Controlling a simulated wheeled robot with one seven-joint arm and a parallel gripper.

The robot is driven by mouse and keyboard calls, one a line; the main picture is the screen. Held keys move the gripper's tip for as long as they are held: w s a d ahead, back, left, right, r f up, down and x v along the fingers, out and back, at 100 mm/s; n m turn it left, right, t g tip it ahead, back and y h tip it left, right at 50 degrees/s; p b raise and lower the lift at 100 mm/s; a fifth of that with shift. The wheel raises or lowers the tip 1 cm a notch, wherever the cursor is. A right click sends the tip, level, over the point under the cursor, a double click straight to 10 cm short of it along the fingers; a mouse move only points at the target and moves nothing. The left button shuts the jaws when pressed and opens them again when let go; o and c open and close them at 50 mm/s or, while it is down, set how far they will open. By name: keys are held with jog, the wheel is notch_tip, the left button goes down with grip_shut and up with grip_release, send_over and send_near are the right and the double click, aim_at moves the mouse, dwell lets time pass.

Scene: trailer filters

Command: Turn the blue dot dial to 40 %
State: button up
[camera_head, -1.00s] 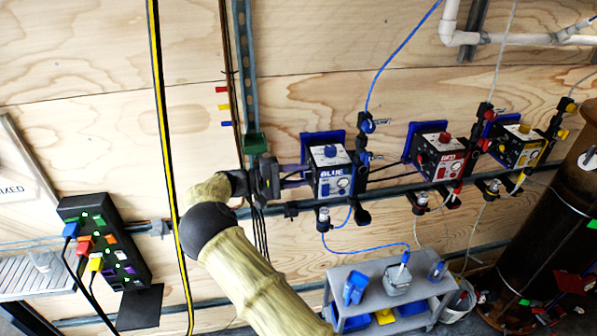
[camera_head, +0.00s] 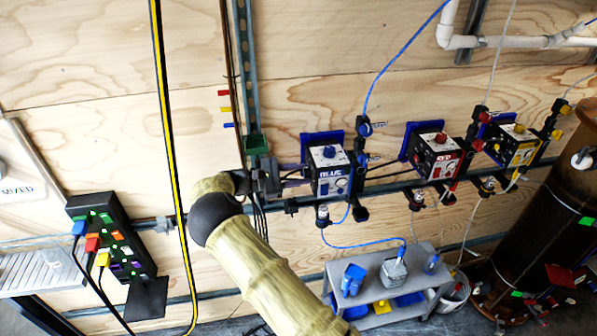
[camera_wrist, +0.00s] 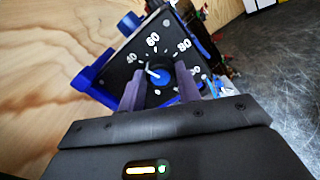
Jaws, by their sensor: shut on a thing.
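The blue dot dial (camera_wrist: 163,77) is a round blue knob with a white pointer, set in a black face printed with 40, 60, 80 and a partly covered mark. In the wrist view its pointer aims up and left, roughly toward the 40. My gripper (camera_wrist: 160,90) is shut on the dial, with one finger on either side of it. In the head view my gripper (camera_head: 292,176) reaches the left side of the box marked BLUE (camera_head: 329,172). The dial face is hidden there.
A red box (camera_head: 434,155) and a yellow box (camera_head: 516,146) stand to the right along the rail. A grey bench (camera_head: 378,290) is below. A black strip with coloured plugs (camera_head: 110,240) is on the left. Blue tubing runs above and below the blue box.

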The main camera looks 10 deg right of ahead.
jog(key=shift+n, duration=0.7)
jog(key=o, duration=1)
jog(key=shift+w, duration=0.1)
jog(key=shift+c, duration=0.2)
jog(key=a+b, duration=0.7)
jog(key=a, duration=1)
jog(key=shift+a+b, duration=0.25)
jog(key=shift+b, duration=0.1)
